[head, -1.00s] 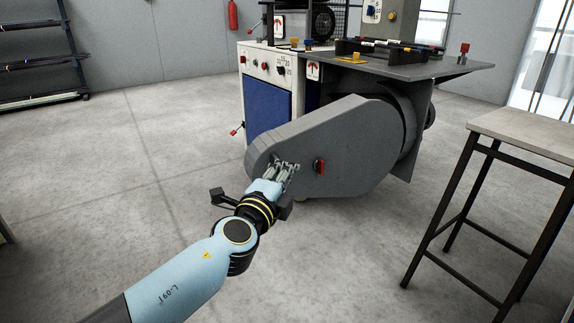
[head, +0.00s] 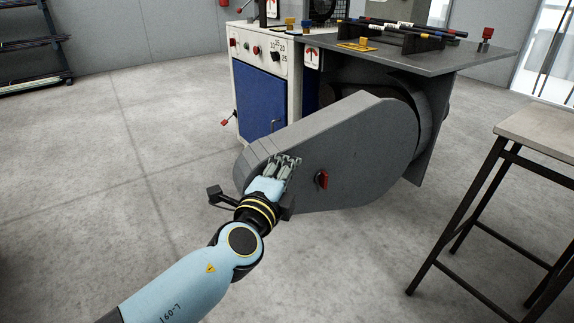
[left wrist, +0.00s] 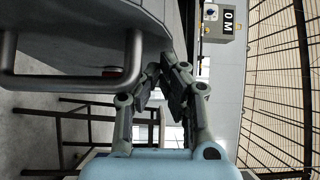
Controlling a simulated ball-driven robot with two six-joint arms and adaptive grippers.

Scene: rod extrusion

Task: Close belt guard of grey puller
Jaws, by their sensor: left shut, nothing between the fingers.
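The belt guard (head: 350,150) is a large grey teardrop-shaped cover on the near side of the machine, its narrow end to the left. A dark gap shows between it and the machine. A red latch knob (head: 322,180) sits on its face. My left gripper (head: 290,164) is shut and empty, in front of the guard's face, left of the knob; I cannot tell whether it touches. In the left wrist view, the shut fingers (left wrist: 168,78) are beside a metal bar handle (left wrist: 134,65), with nothing between them. The guard's grey surface (left wrist: 90,25) fills the upper left. My right gripper is out of view.
A tall stool-like table (head: 545,128) stands at the right.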

